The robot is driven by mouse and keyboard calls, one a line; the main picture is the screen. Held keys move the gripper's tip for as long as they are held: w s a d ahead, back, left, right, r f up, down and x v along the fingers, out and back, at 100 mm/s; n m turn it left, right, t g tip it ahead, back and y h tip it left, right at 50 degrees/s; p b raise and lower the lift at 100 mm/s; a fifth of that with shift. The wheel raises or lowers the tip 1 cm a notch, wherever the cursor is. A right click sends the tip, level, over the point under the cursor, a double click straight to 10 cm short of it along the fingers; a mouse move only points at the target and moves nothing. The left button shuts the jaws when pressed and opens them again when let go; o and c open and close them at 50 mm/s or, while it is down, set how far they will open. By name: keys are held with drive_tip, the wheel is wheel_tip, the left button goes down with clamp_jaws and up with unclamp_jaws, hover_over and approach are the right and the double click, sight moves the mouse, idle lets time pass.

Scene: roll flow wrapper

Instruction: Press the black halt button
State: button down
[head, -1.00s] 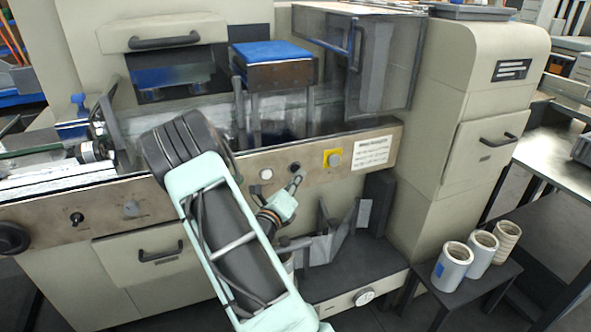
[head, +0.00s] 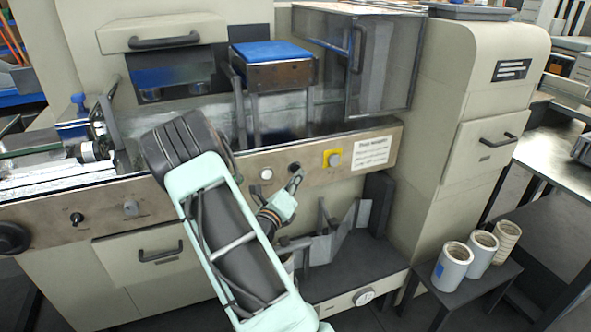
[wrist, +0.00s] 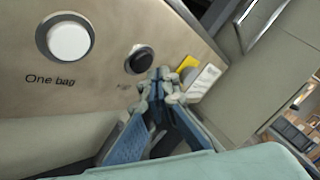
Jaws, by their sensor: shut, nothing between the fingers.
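The black halt button (head: 294,167) sits on the metal front panel, between a white button and a button on a yellow plate. In the wrist view the black button (wrist: 139,59) has a pale ring and a small label below it, too small to read. My gripper (head: 298,174) is shut and empty, its fingertips just below and right of the black button. In the wrist view the gripper's tips (wrist: 163,74) lie close to the button's lower right edge. I cannot tell whether they touch it. The button's face is mostly visible.
The white button (wrist: 69,40), labelled "One bag", is left of the black one. The yellow-plated button (head: 333,160) and a printed label (head: 371,153) are to the right. Below the panel are angled metal plates (head: 337,232). White rolls (head: 453,266) stand on a low table at the right.

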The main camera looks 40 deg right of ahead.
drive_tip(key=shift+w, duration=0.15)
drive_tip(key=shift+w+d, duration=0.1)
drive_tip(key=shift+w, duration=0.15)
drive_tip(key=shift+w+d, duration=0.1)
drive_tip(key=shift+w, duration=0.35)
idle(0.7)
drive_tip(key=shift+s+p, duration=0.1)
drive_tip(key=shift+p, duration=0.25)
drive_tip(key=shift+s+a, duration=0.2)
drive_tip(key=shift+s, duration=0.6)
drive_tip(key=shift+s+p, duration=0.1)
drive_tip(key=shift+p, duration=0.2)
drive_tip(key=shift+s+a+p, duration=0.2)
drive_tip(key=shift+s+p, duration=0.05)
drive_tip(key=shift+s, duration=0.5)
drive_tip(key=shift+s+a+p, duration=0.2)
drive_tip(key=shift+s, duration=0.6)
drive_tip(key=shift+s+a+p, duration=0.2)
drive_tip(key=shift+s+p, duration=0.05)
drive_tip(key=shift+s, duration=0.5)
drive_tip(key=shift+r, duration=0.1)
